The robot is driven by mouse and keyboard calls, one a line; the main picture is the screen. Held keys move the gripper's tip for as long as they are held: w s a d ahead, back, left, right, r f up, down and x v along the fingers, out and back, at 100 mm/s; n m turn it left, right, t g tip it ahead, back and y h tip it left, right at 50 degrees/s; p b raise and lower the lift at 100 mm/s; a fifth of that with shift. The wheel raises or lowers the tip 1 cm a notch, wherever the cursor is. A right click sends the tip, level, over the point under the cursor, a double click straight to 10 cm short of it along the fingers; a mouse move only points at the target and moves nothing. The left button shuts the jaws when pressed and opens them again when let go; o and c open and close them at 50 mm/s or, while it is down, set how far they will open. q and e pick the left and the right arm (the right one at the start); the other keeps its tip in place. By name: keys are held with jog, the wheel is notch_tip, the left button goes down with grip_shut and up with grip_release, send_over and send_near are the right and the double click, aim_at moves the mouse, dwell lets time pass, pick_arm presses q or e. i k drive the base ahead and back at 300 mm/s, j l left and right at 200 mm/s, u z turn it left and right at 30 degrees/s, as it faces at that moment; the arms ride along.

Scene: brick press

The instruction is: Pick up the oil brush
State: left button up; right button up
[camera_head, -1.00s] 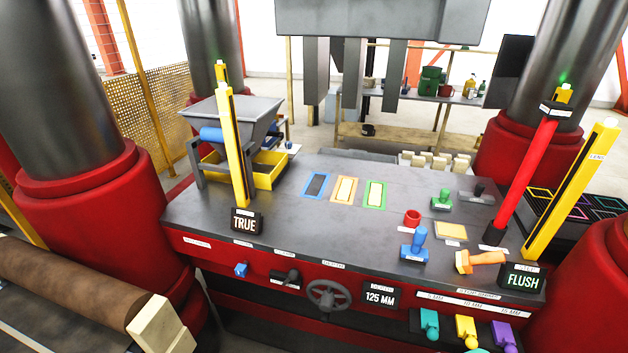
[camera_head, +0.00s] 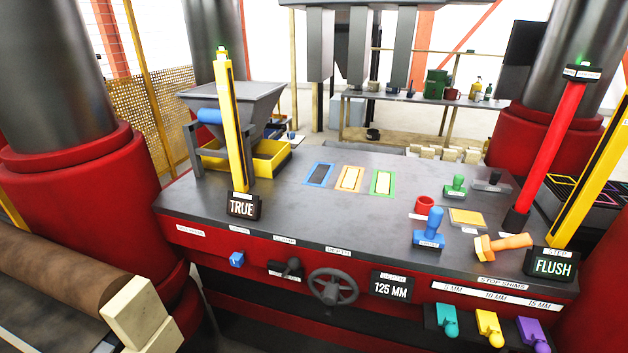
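An orange brush (camera_head: 508,242), which looks like the oil brush, lies on the grey press table (camera_head: 290,220) near its front right edge. Its handle points right and its wide head is at the left end. A small label lies beside the head. Neither of my grippers is in view, and nothing is holding the brush.
The table's middle front is clear.

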aim_at(485, 249)
jog(key=z, duration=1.35)
